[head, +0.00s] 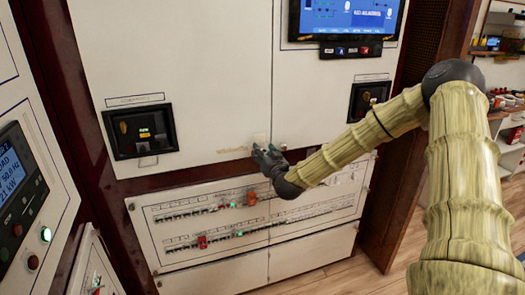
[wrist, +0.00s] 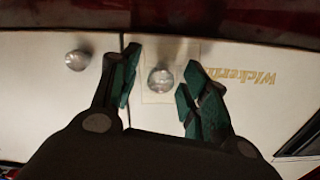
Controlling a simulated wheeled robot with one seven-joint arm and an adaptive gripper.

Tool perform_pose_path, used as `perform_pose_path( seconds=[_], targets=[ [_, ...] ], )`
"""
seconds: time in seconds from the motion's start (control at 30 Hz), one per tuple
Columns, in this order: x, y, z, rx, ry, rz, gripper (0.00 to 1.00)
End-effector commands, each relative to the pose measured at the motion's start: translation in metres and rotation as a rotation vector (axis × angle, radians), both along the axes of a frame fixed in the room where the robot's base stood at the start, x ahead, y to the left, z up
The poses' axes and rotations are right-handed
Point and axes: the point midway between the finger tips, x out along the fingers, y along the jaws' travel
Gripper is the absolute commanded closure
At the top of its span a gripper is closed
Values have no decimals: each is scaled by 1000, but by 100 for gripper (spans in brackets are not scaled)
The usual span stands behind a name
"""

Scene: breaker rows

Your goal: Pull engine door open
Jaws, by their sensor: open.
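Two tall white cabinet doors stand side by side, a left door (head: 200,70) and a right door (head: 325,90), both closed along a vertical seam. I cannot tell which one the task means by engine door. My gripper (head: 268,155) is open at the lower edge of the doors, near the seam. In the wrist view, a round metal knob (wrist: 160,78) on a pale square plate (wrist: 160,97) shows between the open fingertips (wrist: 157,85); contact is not visible. A second knob (wrist: 78,60) lies outside the fingers, across the seam; it shows in the head view (head: 283,147).
Below the doors is a white breaker panel (head: 180,240) with rows of switches. A control panel (head: 20,190) stands close on the left. A screen (head: 345,18) is set high in the right door.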

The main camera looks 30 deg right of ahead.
Motion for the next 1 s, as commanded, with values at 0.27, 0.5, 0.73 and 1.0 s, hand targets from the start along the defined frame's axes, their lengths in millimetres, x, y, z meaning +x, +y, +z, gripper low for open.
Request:
perform_pose_path(
  seconds=[0.27,0.5,0.73,1.0],
  targets=[
    [13,-3,0,-1,0,0,54],
    [14,-3,0,0,0,0,54],
    [13,-3,0,0,0,0,96],
    [14,-2,0,0,0,-1,100]
  ],
)
